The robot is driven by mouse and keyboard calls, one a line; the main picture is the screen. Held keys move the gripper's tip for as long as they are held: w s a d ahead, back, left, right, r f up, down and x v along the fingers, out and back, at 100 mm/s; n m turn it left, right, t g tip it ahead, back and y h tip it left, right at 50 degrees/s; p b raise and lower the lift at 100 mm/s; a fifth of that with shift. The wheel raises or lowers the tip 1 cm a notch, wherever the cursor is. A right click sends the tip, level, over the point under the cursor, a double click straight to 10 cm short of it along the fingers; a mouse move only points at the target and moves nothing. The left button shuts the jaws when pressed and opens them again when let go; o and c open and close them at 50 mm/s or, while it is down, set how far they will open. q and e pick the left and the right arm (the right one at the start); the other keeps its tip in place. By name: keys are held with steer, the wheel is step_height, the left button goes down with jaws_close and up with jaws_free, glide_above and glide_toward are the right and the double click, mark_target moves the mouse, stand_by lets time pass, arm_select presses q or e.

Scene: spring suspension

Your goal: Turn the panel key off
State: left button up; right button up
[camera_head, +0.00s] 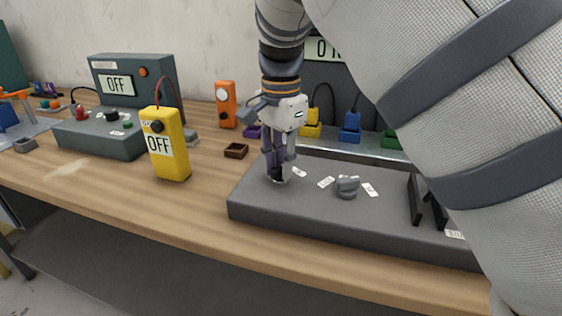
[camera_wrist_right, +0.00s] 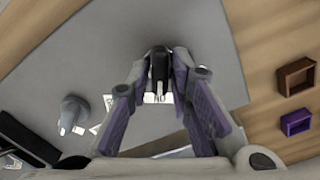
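The control panel (camera_head: 315,213) is a dark grey slab on the bench. My right gripper (camera_head: 279,172) comes down over its left part, pointing downward. In the right wrist view, a small black upright piece, which looks like the panel key (camera_wrist_right: 160,65), stands between the fingertips of the gripper (camera_wrist_right: 161,68). The fingers are drawn in close on both sides of it and look shut on it. In the head view the fingers mostly hide it. A grey knob (camera_head: 347,187) stands to its right, between white labels; it also shows in the wrist view (camera_wrist_right: 72,110). My left gripper is out of view.
A yellow handheld box (camera_head: 168,150) reading OFF stands left of the panel. Behind it are a grey-green box (camera_head: 95,138) and an orange device (camera_head: 226,104). A small brown tray (camera_head: 236,151) lies nearby. Black uprights (camera_head: 415,200) rise at the panel's right. My arm blocks the right side.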

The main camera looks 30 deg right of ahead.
jaws_close()
steer(key=shift+n, duration=0.4)
steer(key=n, duration=0.4)
steer(key=shift+n, duration=0.4)
steer(key=n, duration=0.6)
steer(key=shift+n, duration=0.3)
steer(key=o, duration=0.6)
jaws_free()
